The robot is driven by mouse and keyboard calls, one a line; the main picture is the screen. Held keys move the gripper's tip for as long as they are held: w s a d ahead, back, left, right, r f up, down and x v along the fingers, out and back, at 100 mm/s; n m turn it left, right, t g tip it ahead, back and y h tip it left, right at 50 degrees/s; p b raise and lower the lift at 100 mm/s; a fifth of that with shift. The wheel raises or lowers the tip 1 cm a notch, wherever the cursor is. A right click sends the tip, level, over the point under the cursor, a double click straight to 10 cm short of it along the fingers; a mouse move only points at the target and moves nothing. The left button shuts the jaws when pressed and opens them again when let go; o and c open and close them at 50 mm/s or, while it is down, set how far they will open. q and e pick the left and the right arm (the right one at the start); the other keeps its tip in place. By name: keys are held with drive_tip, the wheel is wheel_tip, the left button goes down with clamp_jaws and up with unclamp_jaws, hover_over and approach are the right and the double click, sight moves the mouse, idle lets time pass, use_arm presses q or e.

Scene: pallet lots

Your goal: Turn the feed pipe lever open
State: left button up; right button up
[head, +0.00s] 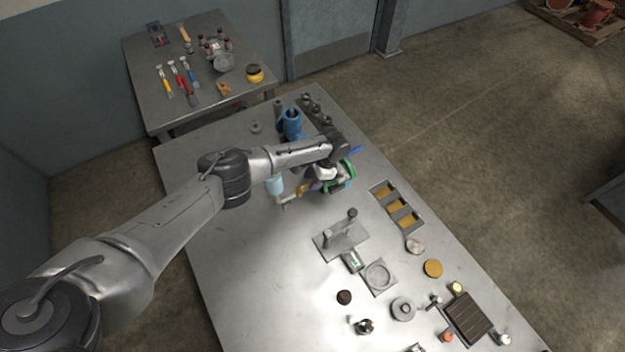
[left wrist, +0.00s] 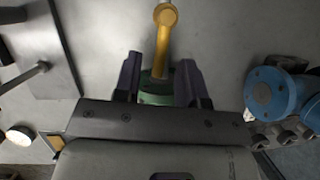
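A yellow lever (left wrist: 163,45) with a rounded end shows in the left wrist view. It rises from a green body (left wrist: 150,96), which is mostly hidden by my gripper. My left gripper (left wrist: 160,72) is open, with one dark finger on each side of the lever and a visible gap to each. In the head view my left gripper (head: 316,186) is low over the table beside the green body (head: 346,183). The yellow lever (head: 302,189) shows in part there. My right gripper is not in view.
A blue pump-like part (head: 291,123) stands close behind my left gripper. A light-blue cylinder (head: 274,186) is to its left. A grey stand (head: 340,241) and an orange-slotted tray (head: 398,206) are to the right. The table's front left is clear.

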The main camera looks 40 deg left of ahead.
use_arm(q)
drive_tip(key=shift+s+f, duration=0.15)
drive_tip(key=shift+f, duration=0.15)
clamp_jaws()
idle(0.3)
